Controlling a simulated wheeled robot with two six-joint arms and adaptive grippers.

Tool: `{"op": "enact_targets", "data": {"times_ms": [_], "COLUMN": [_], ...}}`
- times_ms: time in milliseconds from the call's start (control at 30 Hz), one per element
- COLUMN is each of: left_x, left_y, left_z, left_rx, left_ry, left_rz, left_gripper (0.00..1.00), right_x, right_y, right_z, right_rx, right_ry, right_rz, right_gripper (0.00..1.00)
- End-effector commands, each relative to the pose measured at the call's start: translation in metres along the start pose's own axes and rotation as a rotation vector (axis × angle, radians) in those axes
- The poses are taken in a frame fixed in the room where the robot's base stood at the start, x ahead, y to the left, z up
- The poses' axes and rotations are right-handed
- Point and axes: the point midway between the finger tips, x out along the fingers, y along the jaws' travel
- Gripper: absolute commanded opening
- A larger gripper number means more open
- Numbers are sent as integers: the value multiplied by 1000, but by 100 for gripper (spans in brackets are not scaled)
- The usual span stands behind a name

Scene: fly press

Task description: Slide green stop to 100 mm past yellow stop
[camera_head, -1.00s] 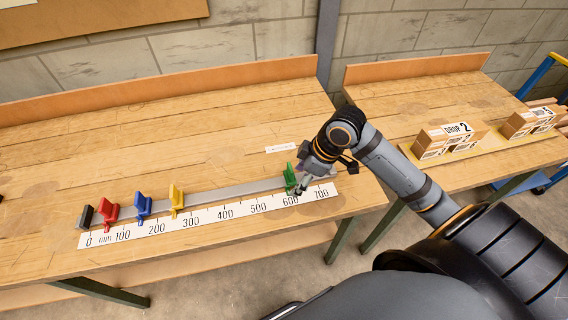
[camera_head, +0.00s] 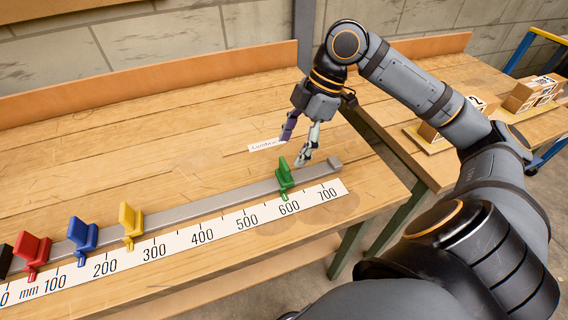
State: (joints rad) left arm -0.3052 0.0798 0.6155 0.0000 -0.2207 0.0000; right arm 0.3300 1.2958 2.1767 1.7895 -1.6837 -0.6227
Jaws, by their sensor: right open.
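The green stop (camera_head: 285,176) sits upright on the grey rail (camera_head: 205,204), near the 600 mark of the white scale (camera_head: 223,230). The yellow stop (camera_head: 130,223) stands on the same rail further left, around 250 mm. A wide bare stretch of rail lies between them. My right gripper (camera_head: 297,147) is open and empty, pointing down just above and behind the green stop, with its fingers apart from each other. I cannot tell from this angle whether a fingertip touches the stop. My left gripper is not in view.
A blue stop (camera_head: 82,236) and a red stop (camera_head: 34,252) are left of the yellow one, with a black end block (camera_head: 5,262) at the picture's edge. A grey end block (camera_head: 333,163) closes the rail's right end. Boxes (camera_head: 532,92) stand on the right bench.

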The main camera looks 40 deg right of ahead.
Motion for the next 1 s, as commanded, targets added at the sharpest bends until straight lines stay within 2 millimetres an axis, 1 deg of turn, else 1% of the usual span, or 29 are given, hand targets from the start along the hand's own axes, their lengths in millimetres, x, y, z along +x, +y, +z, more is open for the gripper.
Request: {"op": "enact_targets", "data": {"times_ms": [33,100,200,300,433,667,767,1000], "left_x": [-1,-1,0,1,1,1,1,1], "left_y": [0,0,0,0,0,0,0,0], "left_z": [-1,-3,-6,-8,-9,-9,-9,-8], "left_rx": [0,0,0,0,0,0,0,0], "left_ry": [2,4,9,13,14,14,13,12], "left_rz": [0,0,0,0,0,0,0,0], "left_gripper": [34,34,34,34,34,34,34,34], "right_x": [12,27,43,53,59,60,59,59], "right_y": [-2,-1,-1,0,0,0,0,0], "right_z": [-1,-1,-1,-1,0,0,0,0], "right_rx": [-2,-3,-2,-2,-1,0,0,0], "right_ry": [5,6,5,4,0,-1,-1,-1], "right_rz": [-5,-5,-2,-1,0,1,1,1], "right_gripper": [68,68,68,68,68,68,56,23]}}
